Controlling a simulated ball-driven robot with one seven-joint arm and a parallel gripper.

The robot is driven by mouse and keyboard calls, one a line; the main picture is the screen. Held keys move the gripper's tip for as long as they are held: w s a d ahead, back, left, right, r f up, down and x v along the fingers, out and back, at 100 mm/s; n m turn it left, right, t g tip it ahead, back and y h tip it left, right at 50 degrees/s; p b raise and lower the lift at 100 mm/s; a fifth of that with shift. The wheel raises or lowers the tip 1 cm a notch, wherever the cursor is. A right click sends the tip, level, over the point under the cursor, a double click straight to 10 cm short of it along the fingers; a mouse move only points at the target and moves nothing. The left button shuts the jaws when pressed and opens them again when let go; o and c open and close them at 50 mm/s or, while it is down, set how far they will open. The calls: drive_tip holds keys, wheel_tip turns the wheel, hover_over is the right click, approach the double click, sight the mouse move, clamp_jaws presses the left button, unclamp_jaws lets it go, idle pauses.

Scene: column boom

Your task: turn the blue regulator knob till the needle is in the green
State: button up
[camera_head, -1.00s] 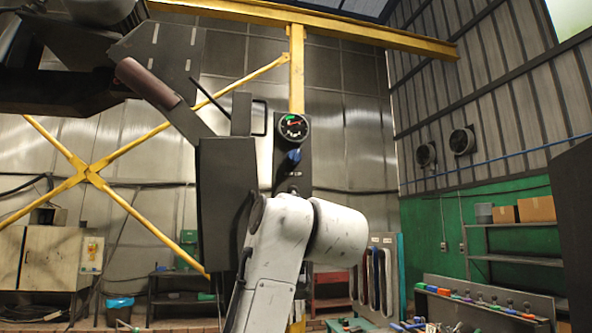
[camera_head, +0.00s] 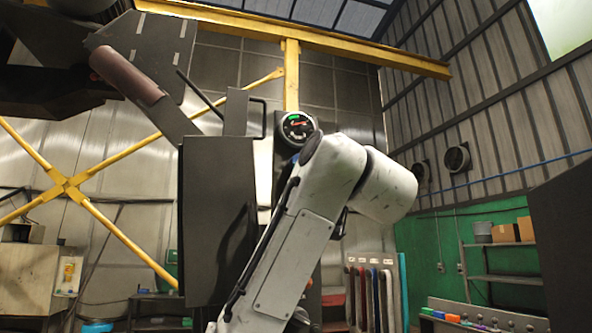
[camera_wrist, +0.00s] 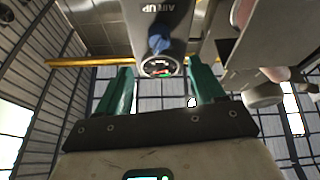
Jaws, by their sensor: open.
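The round black gauge (camera_head: 297,126) has a green patch at its top and a reddish needle that seems to point right, apart from the green. The gauge also shows upside down in the wrist view (camera_wrist: 160,67). The blue regulator knob (camera_wrist: 159,40) sits beside it on a panel lettered "AIR UP"; in the head view my arm hides nearly all of it. My gripper (camera_wrist: 160,70) has two green fingers, spread wide and empty. The gauge shows between the fingertips and the knob lies beyond them, apart from both. In the head view my gripper is hidden behind my arm.
A yellow post (camera_head: 291,75) rises behind the gauge to a yellow overhead beam (camera_head: 360,40). Pale objects hang close by at the wrist view's right (camera_wrist: 265,92). A tool rack (camera_head: 375,290) and shelves (camera_head: 500,262) stand farther back at right.

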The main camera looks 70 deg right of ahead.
drive_tip(key=shift+p+x, duration=2.1)
drive_tip(key=shift+x, duration=3.4)
drive_tip(key=shift+c, duration=0.2)
drive_tip(key=shift+r, duration=0.1)
drive_tip(key=c, duration=1)
